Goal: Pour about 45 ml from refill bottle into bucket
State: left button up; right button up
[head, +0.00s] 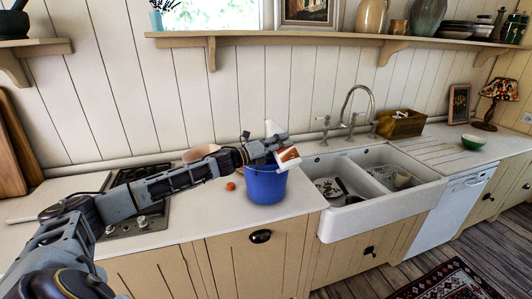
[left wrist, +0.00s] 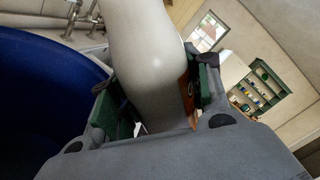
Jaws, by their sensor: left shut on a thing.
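The blue bucket (head: 263,186) stands on the white counter, left of the sink. My left gripper (head: 270,147) is above the bucket's rim and is shut on the refill bottle (head: 287,158), a white bottle with an orange-brown label. The bottle is tilted over the bucket. In the left wrist view the bottle's pale body (left wrist: 150,60) sits between the two green-padded fingers (left wrist: 155,105), and the bucket (left wrist: 45,95) fills the left side. The bottle's mouth, any stream and the bucket's inside cannot be made out. My right gripper is not in view.
A small orange item (head: 230,186) lies on the counter left of the bucket. A gas hob (head: 140,222) is further left, and a pale bowl (head: 200,153) stands behind. The white double sink (head: 375,215) with dishes is to the right. A shelf (head: 330,37) runs above.

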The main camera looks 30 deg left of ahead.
aim_at(279, 132)
pick_arm(q)
jog(key=shift+w+a+m, duration=0.2)
jog(key=shift+a+m, duration=0.2)
jog(key=shift+m, duration=0.4)
jog(key=shift+w+a+r+m+p, duration=0.1)
jog(key=shift+a+r+m+p, duration=0.1)
jog(key=shift+r+m+p, duration=0.5)
jog(key=shift+w+a+r+m+p, duration=0.15)
jog(key=shift+r+m, duration=0.15)
jog(key=shift+r, duration=0.8)
jog(key=shift+f+m+b, duration=0.1)
jog(key=shift+m+b, duration=0.25)
jog(key=shift+m, duration=0.05)
jog(key=shift+r+m+b, duration=0.15)
jog(key=shift+r+m, duration=0.05)
jog(key=shift+m, duration=0.45)
jog(key=shift+r+m+b, duration=0.15)
jog(key=shift+r+m, duration=0.05)
jog(key=shift+m, duration=0.45)
jog(key=shift+a+f+m+g+b, duration=0.1)
jog(key=shift+f+m+g+b, duration=0.35)
jog(key=shift+m+b, duration=0.5)
jog(key=shift+w+a+r+m, duration=0.15)
jog(key=shift+r+m, duration=0.45)
jog(key=shift+m, duration=0.45)
